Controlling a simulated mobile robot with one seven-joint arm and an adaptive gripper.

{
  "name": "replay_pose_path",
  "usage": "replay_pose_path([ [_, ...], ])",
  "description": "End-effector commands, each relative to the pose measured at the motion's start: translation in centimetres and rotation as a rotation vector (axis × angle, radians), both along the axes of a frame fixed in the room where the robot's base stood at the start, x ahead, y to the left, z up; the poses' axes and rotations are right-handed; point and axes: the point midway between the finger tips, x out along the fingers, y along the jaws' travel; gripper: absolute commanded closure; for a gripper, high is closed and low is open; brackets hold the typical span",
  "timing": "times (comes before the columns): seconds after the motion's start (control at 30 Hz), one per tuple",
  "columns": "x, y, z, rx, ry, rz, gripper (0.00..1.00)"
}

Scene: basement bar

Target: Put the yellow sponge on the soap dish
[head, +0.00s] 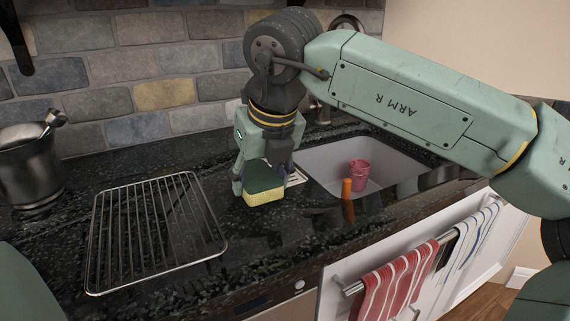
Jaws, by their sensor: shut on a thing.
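The yellow sponge (264,197) has a dark green top layer and shows in the head view near the middle of the counter. My gripper (263,182) points down and is shut on the sponge, with a finger at each side. I cannot tell whether the sponge's underside touches the counter. A small pale, slotted piece (296,178) shows just right of and behind my gripper, beside the sink; it looks like the soap dish. Most of it is hidden behind my gripper.
A wire rack (155,230) lies left of the sponge. A metal bucket (30,165) stands at the far left. The sink (390,177) holds a pink cup (359,174). An orange upright object (347,188) stands at its front edge. Towels (398,285) hang below the counter.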

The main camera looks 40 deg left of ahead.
Motion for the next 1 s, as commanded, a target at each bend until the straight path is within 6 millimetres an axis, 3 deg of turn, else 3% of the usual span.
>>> replay_pose_path([
  [0.2,5.7,1.8,-0.1,0.002,0.006,-0.002,0.69],
  [0.4,9.4,2.9,-0.7,0.001,0.002,0.000,0.69],
  [0.7,11.7,3.6,-0.9,0.001,0.002,-0.001,0.69],
  [0.9,11.6,3.6,-4.1,0.000,0.002,0.002,0.69],
  [1.0,11.6,3.6,-4.6,0.001,0.001,0.002,0.69],
])
